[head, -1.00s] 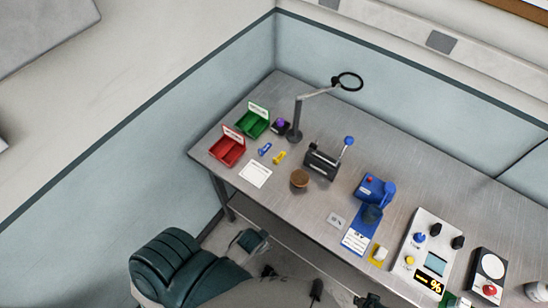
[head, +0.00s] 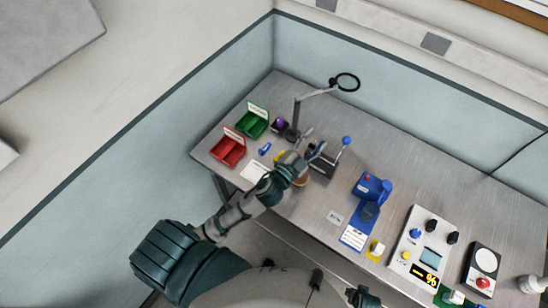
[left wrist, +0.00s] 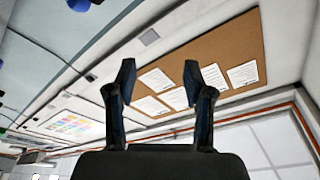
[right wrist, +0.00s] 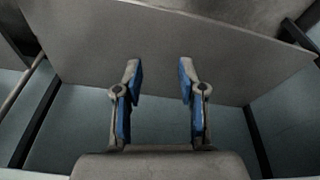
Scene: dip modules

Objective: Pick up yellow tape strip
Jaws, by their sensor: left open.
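A small yellow strip (head: 278,156) lies on the bench near the red and green bins in the head view, beside a small blue piece (head: 265,149). My left arm partly hides it. My left gripper (head: 312,143) is above the bench, just right of the strip and in front of the dark device. It is open and empty; its two spread fingers also show in the left wrist view (left wrist: 158,82), against a wall and a cork board. My right gripper (right wrist: 159,68) is open and empty in the right wrist view, facing a grey panel.
A red bin (head: 229,152) and green bin (head: 252,126) stand at the bench's left end. A blue device (head: 371,187) and control box (head: 421,245) stand farther right.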

